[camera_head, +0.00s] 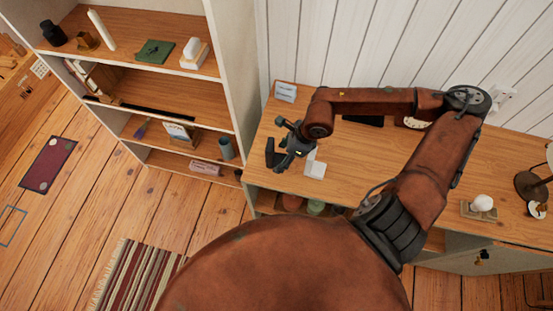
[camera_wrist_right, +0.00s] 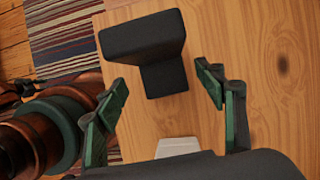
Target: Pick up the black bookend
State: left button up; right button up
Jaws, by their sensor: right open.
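The black bookend (camera_head: 270,153) stands near the left end of the wooden desk top. In the right wrist view the black bookend (camera_wrist_right: 142,38) is L-shaped, with a wide upright slab and a smaller block at its foot. My right gripper (camera_head: 289,147) is just beside it, above the desk. In the right wrist view the right gripper (camera_wrist_right: 164,90) is open, its two green-padded fingers apart. The bookend's near block lies ahead of and between them, and nothing is held. My left gripper is in neither view.
A white L-shaped object (camera_head: 315,167) stands on the desk close to my right gripper; a small framed card (camera_head: 285,91) is behind. A white bookshelf (camera_head: 229,75) rises at the left. The right part of the desk holds a lamp (camera_head: 531,184) and small items.

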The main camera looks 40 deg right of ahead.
aim_at(277, 159)
jog(key=x, duration=0.3)
jog(key=shift+d+f, duration=0.15)
jog(key=shift+f, duration=0.1)
grip_shut()
dwell(0.6)
jog(key=shift+r, duration=0.15)
